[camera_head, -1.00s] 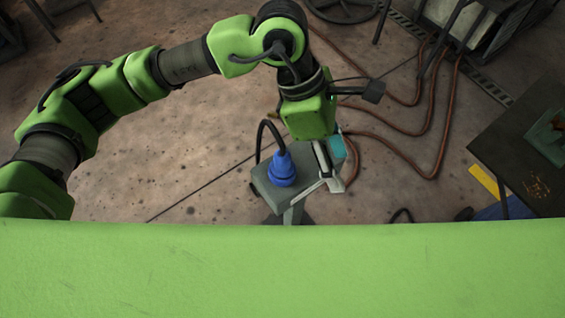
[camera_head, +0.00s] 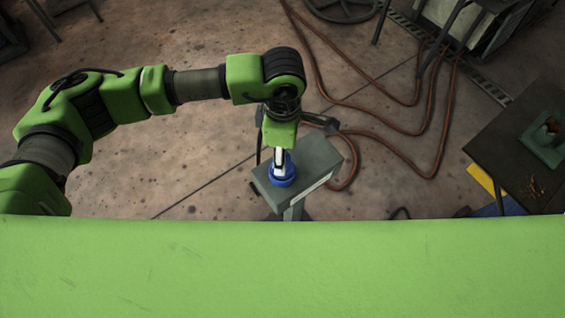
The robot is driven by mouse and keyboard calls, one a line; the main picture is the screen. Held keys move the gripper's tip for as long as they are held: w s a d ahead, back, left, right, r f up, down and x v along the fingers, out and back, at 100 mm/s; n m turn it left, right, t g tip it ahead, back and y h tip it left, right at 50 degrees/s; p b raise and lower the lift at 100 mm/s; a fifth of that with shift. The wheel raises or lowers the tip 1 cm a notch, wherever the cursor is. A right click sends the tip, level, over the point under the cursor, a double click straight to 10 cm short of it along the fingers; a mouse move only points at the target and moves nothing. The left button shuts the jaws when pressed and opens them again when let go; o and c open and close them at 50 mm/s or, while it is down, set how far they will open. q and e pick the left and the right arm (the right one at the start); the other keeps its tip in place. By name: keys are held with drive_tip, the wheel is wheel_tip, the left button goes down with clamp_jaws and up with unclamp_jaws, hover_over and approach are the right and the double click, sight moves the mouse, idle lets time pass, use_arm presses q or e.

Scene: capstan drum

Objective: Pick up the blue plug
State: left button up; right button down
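The blue plug (camera_head: 283,180) stands on a small grey stand (camera_head: 318,158) at the middle of the view. Its lower rim shows; its upper part is mostly hidden by my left gripper. My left gripper (camera_head: 279,168) points down from above, its light fingers at the plug's top. I cannot tell whether the fingers are closed on the plug or still apart around it. A dark cable shows just left of the gripper. My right gripper is not in view.
A dark table (camera_head: 505,140) with a green container (camera_head: 545,138) stands at the right. Reddish hoses (camera_head: 400,155) lie on the floor behind the stand. A broad green surface fills the bottom. The floor left of the stand is clear.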

sight(289, 164)
use_arm(q)
drive_tip(key=shift+w+f+p, duration=0.1)
drive_tip(key=shift+f+p, duration=0.6)
drive_tip(key=shift+f, duration=1.55)
drive_tip(key=c, duration=1.4)
drive_tip(key=shift+o, duration=0.2)
drive_tip(key=shift+r, duration=0.1)
